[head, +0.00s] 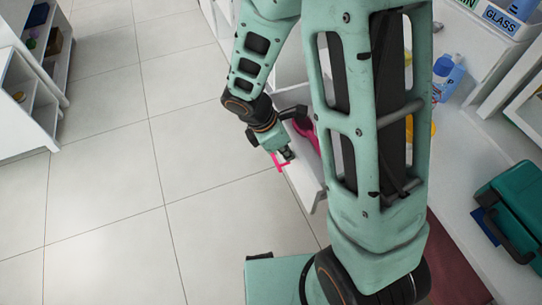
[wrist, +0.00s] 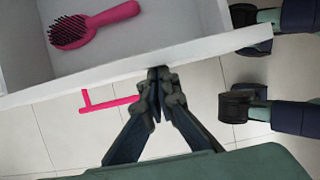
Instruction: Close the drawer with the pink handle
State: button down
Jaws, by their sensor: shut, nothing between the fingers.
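The white drawer (head: 304,184) stands pulled out, and its front panel (wrist: 215,42) crosses the wrist view. The pink handle (head: 278,163) is on the outer face of that front; it also shows in the wrist view (wrist: 108,104), left of my fingers. A pink hairbrush with dark bristles (wrist: 98,25) lies inside the drawer. My gripper (head: 289,154) is shut and empty, and it also shows in the wrist view (wrist: 157,76). Its fingertips are at the outer side of the drawer front, beside the handle; I cannot tell whether they touch. My arm hides part of the drawer in the head view.
Open tiled floor (head: 110,200) lies left of the drawer. White shelving (head: 30,85) stands at the far left. On the right, a white surface holds a blue bottle (head: 447,78) and a teal case (head: 512,205).

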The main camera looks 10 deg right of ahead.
jog(key=w+d+p, duration=0.2)
jog(key=w+d, duration=0.1)
jog(key=d, duration=0.8)
jog(key=w+d+p, duration=0.2)
jog(key=w+d, duration=0.1)
jog(key=d, duration=0.8)
jog(key=shift+w+d+p, duration=0.25)
jog(key=shift+d+p, duration=0.1)
jog(key=shift+p, duration=0.05)
jog(key=shift+d+r, duration=0.1)
jog(key=shift+r, duration=0.05)
